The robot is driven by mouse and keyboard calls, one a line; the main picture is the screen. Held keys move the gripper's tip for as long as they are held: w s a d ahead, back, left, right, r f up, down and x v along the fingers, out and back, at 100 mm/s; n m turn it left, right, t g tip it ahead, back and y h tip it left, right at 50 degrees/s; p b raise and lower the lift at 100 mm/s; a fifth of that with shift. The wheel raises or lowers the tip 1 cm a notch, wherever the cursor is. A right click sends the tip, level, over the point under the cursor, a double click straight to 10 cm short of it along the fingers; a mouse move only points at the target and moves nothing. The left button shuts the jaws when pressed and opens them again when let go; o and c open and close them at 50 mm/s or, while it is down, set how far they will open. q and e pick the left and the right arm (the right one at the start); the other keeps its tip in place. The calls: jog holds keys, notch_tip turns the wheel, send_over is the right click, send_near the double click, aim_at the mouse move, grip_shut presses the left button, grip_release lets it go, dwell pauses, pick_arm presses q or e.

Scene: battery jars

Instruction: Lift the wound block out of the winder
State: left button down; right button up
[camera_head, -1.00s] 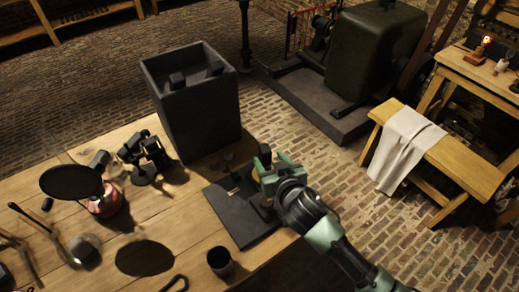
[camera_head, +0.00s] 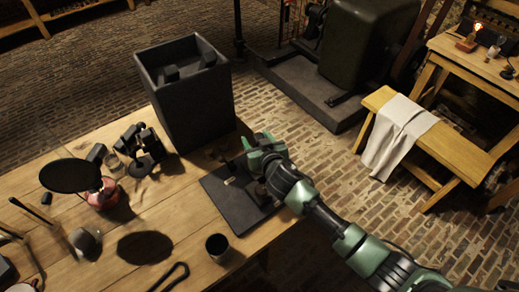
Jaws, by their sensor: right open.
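My right gripper (camera_head: 262,148) is open, at the far right side of a dark flat base plate (camera_head: 229,203) on the wooden table. The plate seems to be the winder's base. A small upright dark part (camera_head: 229,168) stands near the plate's back edge, left of the gripper. A dark block-like shape (camera_head: 256,190) sits on the plate just below the gripper; I cannot tell whether it is the wound block or part of the winder. My gripper and wrist hide much of that end. My left gripper is not in view.
A tall dark open box (camera_head: 196,112) stands behind the plate. A dark cup (camera_head: 217,247) is in front of it. The bench with a cloth (camera_head: 398,135) is apart, right.

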grip_shut()
jog(key=shift+r, duration=0.15)
